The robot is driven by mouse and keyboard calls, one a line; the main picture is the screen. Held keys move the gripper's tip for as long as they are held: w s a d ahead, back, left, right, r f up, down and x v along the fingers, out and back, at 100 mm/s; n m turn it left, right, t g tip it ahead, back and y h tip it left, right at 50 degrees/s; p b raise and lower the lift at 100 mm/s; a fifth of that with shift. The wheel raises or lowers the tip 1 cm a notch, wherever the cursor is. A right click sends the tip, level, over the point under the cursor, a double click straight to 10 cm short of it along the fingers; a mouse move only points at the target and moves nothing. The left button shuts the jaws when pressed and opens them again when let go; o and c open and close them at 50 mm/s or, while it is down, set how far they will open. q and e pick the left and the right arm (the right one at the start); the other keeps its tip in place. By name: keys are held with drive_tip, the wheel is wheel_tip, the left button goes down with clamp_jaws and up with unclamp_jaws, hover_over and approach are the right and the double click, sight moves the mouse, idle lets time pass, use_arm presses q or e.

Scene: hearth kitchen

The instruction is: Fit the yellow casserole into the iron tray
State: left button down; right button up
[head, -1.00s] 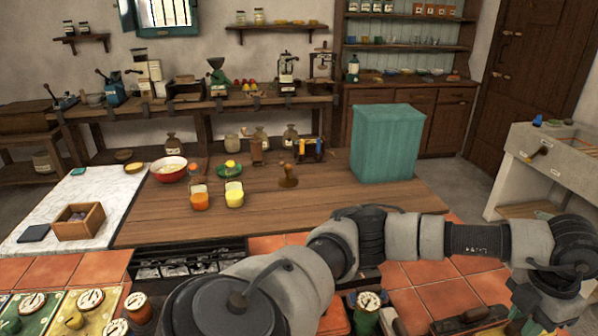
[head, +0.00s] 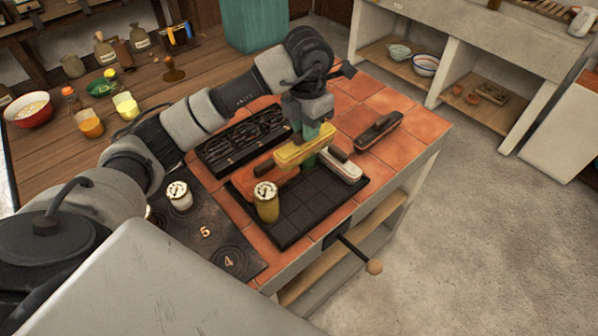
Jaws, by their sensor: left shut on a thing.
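The yellow casserole (head: 303,147), a long narrow block shape, is in my left gripper (head: 314,128), which points down and is shut on it. It is above the back part of the iron tray (head: 296,216), a dark flat tray marked in squares. An orange piece (head: 272,182) and a white piece (head: 342,168) are at the back of the tray, partly hidden by the yellow casserole. I cannot tell whether the casserole touches them. The front and right squares of the tray are bare. My right gripper is not in view.
A yellow canister with a dial top (head: 267,203) stands at the tray's left side. A dark long piece (head: 378,130) lies on the tiles to the right.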

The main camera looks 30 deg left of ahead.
use_arm(q)
wheel_tip(320, 180, down, 14)
drive_tip(key=shift+r+p, duration=0.15)
drive_tip(key=shift+p, duration=1)
drive_tip(key=shift+f, duration=0.2)
drive_tip(key=shift+f, duration=0.1)
drive_tip(key=c, duration=1)
unclamp_jaws()
